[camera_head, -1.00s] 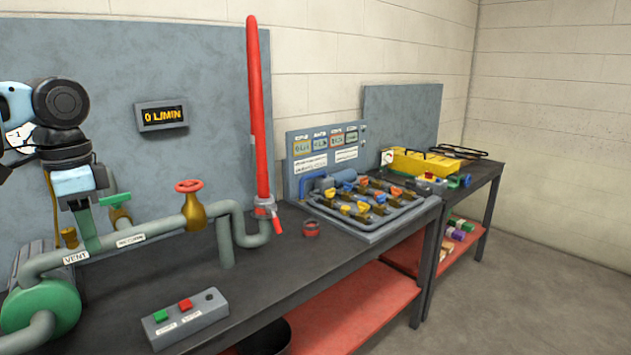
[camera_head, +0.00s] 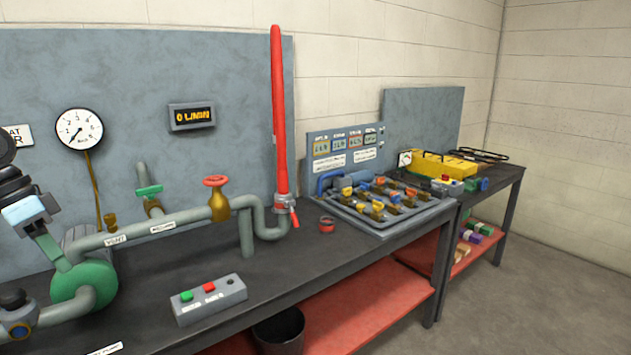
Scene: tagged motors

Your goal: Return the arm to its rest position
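My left arm comes in at the left edge of the head view, with dark round joints and a light blue and white wrist part. My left gripper (camera_head: 38,229) is small here and points down over the bench, in front of the green pump (camera_head: 84,281) and its pipework. Its fingers are too unclear to tell open from shut, and I see nothing held in it. My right gripper is not in view.
A grey pipe (camera_head: 180,222) with a red-wheeled valve (camera_head: 215,181) runs along the dark bench (camera_head: 270,275). A round gauge (camera_head: 79,135) hangs behind. A button box (camera_head: 209,299) stands in front.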

